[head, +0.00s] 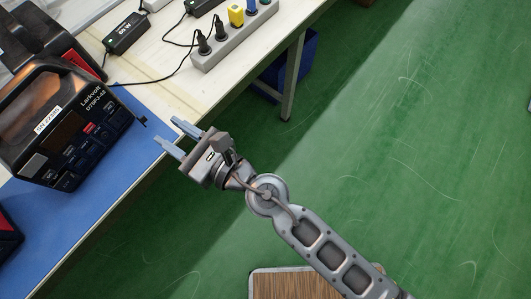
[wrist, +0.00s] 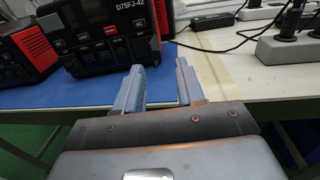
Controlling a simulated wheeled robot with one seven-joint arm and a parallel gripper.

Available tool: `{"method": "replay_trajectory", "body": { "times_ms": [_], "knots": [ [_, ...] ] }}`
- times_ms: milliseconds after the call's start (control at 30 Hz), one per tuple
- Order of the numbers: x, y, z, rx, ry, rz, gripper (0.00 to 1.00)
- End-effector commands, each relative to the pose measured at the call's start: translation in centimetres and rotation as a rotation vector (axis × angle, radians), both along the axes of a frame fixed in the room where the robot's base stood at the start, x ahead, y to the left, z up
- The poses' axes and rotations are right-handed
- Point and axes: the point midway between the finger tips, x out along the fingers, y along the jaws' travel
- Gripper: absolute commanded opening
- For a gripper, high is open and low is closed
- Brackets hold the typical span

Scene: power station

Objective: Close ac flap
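The power station (head: 66,128) is a dark box with a label, buttons and a screen. It stands on a blue mat at the left in the head view and also shows in the wrist view (wrist: 100,38), upper left. A small dark piece (head: 142,121) sticks out at its right edge; I cannot tell whether it is the AC flap. An AC marking is on the front in the wrist view, and the flap's state is unclear. My gripper (head: 168,131) is open and empty, right of the station and apart from it. Its fingers also show in the wrist view (wrist: 158,72).
The blue mat (head: 117,172) lies on a pale table. A grey power strip (head: 233,42) with plugs and black adapters (head: 127,34) with cables lie behind. Another red and black unit (wrist: 28,48) stands left. Open green floor lies right of the table.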

Motion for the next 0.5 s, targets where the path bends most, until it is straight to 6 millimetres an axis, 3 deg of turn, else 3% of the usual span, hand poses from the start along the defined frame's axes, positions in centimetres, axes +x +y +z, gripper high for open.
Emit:
{"method": "replay_trajectory", "body": {
  "times_ms": [500],
  "knots": [
    [-1.1,-9.3,-1.4,0.209,0.309,-0.103,0.38]
  ]
}}
